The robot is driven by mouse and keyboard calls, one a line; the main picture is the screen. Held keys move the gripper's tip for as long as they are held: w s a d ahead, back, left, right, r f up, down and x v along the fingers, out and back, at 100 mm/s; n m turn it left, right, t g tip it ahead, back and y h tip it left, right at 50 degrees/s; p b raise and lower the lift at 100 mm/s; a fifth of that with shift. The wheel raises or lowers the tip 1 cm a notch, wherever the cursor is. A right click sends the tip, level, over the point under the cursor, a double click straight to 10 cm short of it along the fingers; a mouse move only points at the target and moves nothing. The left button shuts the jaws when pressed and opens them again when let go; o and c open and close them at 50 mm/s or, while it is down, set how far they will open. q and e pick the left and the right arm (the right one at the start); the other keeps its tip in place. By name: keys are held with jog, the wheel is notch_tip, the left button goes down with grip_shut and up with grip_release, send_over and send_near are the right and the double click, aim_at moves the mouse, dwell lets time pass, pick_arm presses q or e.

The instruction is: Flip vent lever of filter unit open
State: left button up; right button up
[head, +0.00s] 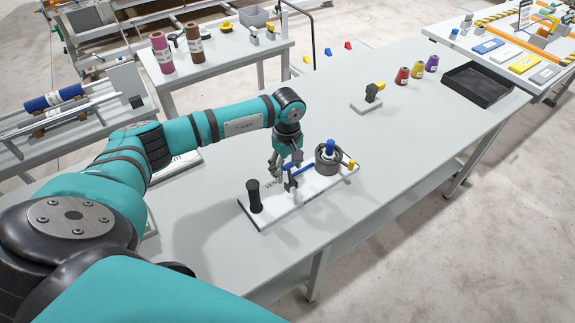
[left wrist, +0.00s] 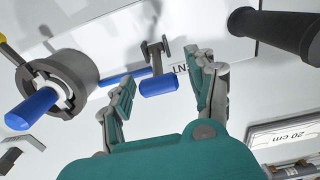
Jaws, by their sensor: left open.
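The filter unit (head: 318,192) is a white base plate on the grey table, with a black upright handle (head: 254,197) at one end and a dark grey round housing with a blue knob (head: 330,147) at the other. Between them a dark bracket (head: 291,186) carries the vent lever, whose blue grip (left wrist: 158,86) shows in the left wrist view. My left gripper (head: 284,168) is open above the middle of the plate. In the left wrist view the blue grip appears between its fingers (left wrist: 163,92), with gaps on both sides. The vent lettering is partly hidden.
A small black-and-yellow device (head: 372,93), several coloured cones (head: 417,70) and a black tray (head: 478,84) stand farther back on the table. A yellow part (head: 351,165) sits at the plate's far end. The tabletop right of the unit is clear.

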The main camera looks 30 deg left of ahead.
pick_arm(q)
jog(key=shift+w, duration=0.1)
grip_shut()
